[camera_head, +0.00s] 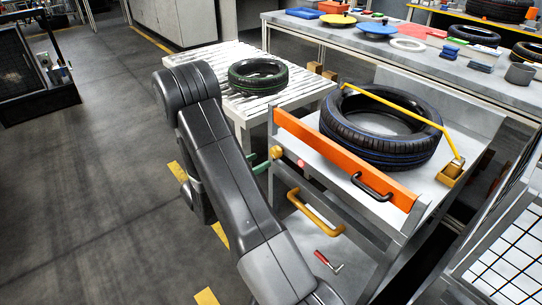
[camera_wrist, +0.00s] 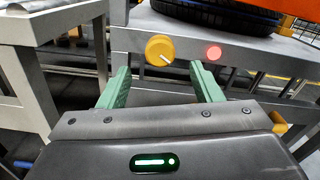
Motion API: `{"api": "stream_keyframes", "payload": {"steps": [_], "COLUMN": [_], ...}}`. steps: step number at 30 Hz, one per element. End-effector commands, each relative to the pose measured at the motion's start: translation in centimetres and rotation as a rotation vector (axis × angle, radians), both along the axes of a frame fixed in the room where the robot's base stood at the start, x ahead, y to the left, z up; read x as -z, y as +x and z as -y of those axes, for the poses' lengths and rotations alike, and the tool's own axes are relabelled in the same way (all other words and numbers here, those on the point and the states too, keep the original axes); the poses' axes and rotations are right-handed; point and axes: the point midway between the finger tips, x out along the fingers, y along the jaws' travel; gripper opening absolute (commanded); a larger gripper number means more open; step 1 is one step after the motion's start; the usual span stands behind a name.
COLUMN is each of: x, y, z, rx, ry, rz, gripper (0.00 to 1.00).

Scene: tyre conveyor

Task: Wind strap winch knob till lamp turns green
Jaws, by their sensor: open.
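The winch knob (camera_wrist: 159,50) is a round yellow knob with a white mark pointing to the lower right, on the grey front panel of the tyre stand. It also shows in the head view (camera_head: 277,152). The lamp (camera_wrist: 214,52) right of it glows red, also in the head view (camera_head: 301,163). My gripper (camera_wrist: 163,85) is open, its two green fingers spread below and either side of the knob, with nothing between them. In the head view a green finger (camera_head: 262,166) shows just left of the knob. A yellow strap (camera_head: 397,103) runs over the large tyre (camera_head: 379,128).
An orange board (camera_head: 340,157) with a black handle stands along the stand's front edge. A yellow handle (camera_head: 316,212) and a red-handled crank (camera_head: 327,262) are lower. A roller conveyor (camera_head: 300,93) with a smaller tyre (camera_head: 258,75) adjoins behind. Open floor lies left.

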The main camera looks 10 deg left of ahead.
Motion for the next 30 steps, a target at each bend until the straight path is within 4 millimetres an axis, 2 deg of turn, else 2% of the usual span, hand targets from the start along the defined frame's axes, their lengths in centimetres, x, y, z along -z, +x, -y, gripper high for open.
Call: {"api": "stream_keyframes", "payload": {"steps": [3, 10, 23, 24, 26, 30], "x": [0.0, 0.0, 0.0, 0.0, 0.0, 0.0], "y": [1.7, 4.0, 4.8, 4.8, 4.8, 4.8], "z": [1.5, 3.2, 3.8, 3.8, 3.8, 3.8], "rx": [0.005, 0.003, 0.000, 0.000, 0.000, 0.000], "ry": [0.000, 0.001, 0.001, 0.001, 0.000, 0.000], "rz": [0.000, 0.000, 0.001, 0.001, 0.000, 0.000], "gripper": [0.59, 0.59, 0.59, 0.57, 0.45, 0.17]}}
